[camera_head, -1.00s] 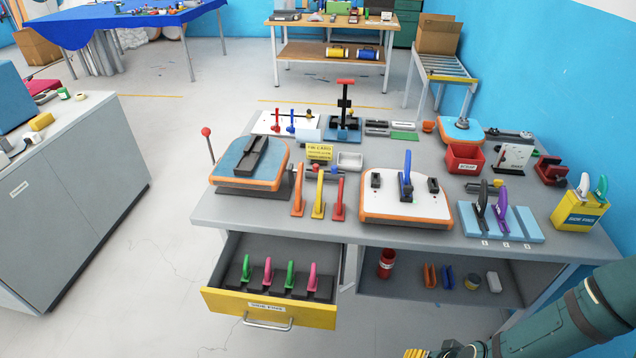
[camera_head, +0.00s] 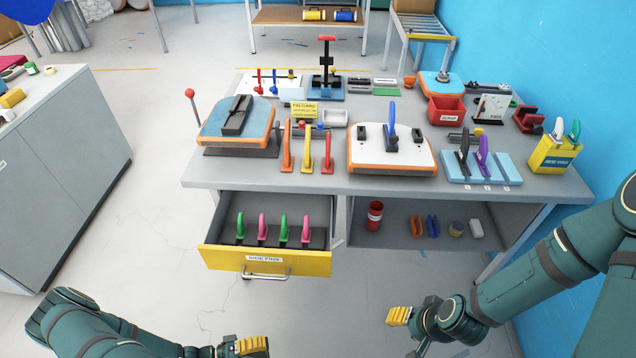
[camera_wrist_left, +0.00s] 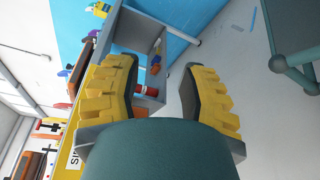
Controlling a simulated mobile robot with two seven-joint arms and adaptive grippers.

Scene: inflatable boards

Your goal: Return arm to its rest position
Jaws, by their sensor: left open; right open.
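My right gripper (camera_head: 405,322) is at the lower right of the head view, in front of the bench and below its top, with nothing seen in it. My left gripper (camera_head: 243,346) is at the bottom edge of the head view, partly cut off, below the open drawer. In the left wrist view the left gripper's two yellow-padded fingers (camera_wrist_left: 160,95) stand wide apart with nothing between them. Both grippers are clear of the bench.
The grey workbench (camera_head: 320,182) carries boards and coloured tools. Its yellow-fronted drawer (camera_head: 225,257) stands open with several green and pink fins. A shelf (camera_head: 400,236) under the top holds a red cylinder (camera_head: 375,215). A grey cabinet (camera_head: 60,170) stands left. Floor in front is clear.

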